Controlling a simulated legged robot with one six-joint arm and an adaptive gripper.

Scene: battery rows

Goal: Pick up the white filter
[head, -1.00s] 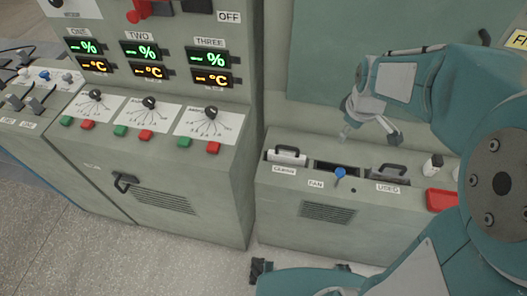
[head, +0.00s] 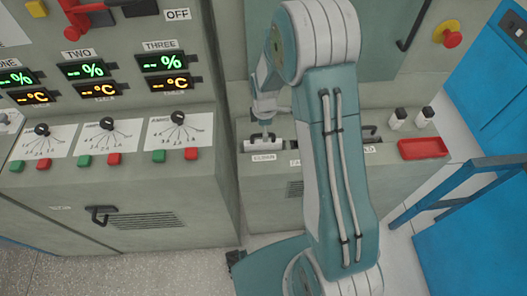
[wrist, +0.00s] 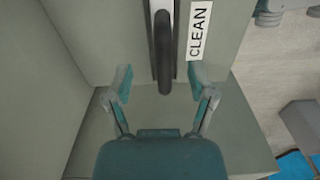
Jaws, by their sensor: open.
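The white filter (head: 262,146) sits in the slot marked CLEAN on the low grey cabinet. Its dark handle (wrist: 163,50) stands up in the wrist view, beside the CLEAN label (wrist: 199,32). My gripper (wrist: 160,74) is open, with one finger to each side of the handle's near end and a gap on both sides. In the head view my gripper (head: 264,128) is just above the filter. Most of the filter's body is down in the slot, and my arm hides part of the cabinet top.
My arm covers the middle slot and part of the USED slot, whose dark handle (head: 370,132) shows. A red tray (head: 423,149) and two small white, dark-topped items (head: 397,117) are to the right. The control cabinet (head: 120,170) stands left; a blue rail (head: 450,200) is at right.

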